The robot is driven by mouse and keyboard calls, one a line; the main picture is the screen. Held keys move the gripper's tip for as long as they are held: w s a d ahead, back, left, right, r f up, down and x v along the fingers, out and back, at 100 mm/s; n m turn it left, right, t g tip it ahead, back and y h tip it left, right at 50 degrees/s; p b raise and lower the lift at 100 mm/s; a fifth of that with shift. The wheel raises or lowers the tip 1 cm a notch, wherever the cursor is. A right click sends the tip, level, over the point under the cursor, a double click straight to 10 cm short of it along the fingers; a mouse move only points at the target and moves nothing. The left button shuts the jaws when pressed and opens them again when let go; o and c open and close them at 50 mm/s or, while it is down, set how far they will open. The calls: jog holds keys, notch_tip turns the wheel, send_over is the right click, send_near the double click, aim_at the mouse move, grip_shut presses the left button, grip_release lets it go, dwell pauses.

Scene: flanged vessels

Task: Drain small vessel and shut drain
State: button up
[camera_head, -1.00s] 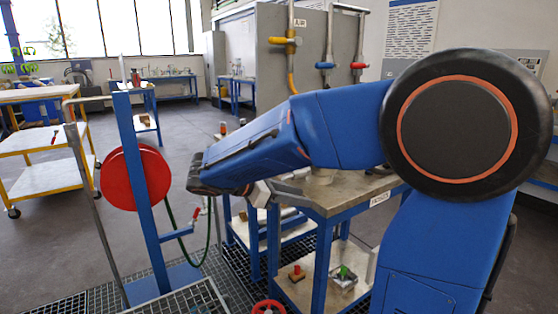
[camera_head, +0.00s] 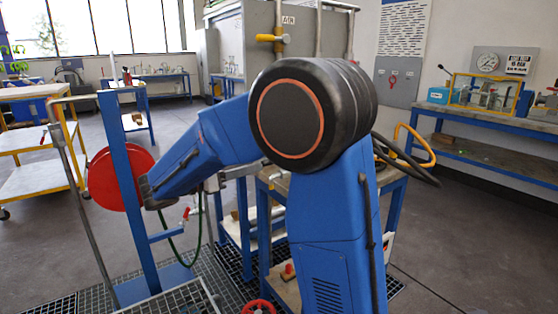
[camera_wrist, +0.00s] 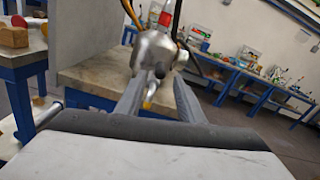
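In the wrist view, a small rounded silver metal vessel (camera_wrist: 153,50) stands just beyond my fingertips, over a grey-topped bench. A slim fitting with a yellow tip (camera_wrist: 149,103) shows below it, between the fingers. My gripper (camera_wrist: 157,90) is open, with its two dark fingers apart on either side of this fitting. I cannot tell whether either finger touches it. Whether the fitting is the drain handle is unclear. In the head view my arm hides the vessel, and the fingers are hardly visible.
A grey-topped bench (camera_wrist: 88,78) with a grey upright panel (camera_wrist: 83,35) lies ahead. In the head view, a red hose reel (camera_head: 118,178) and green hose are at left. A red handwheel (camera_head: 259,307) is low in front. Open floor lies at right.

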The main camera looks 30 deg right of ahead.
jog(key=d, duration=1.1)
jog(key=shift+w+d, duration=0.2)
jog(key=shift+d, duration=0.1)
jog(key=shift+c, duration=0.4)
grip_shut()
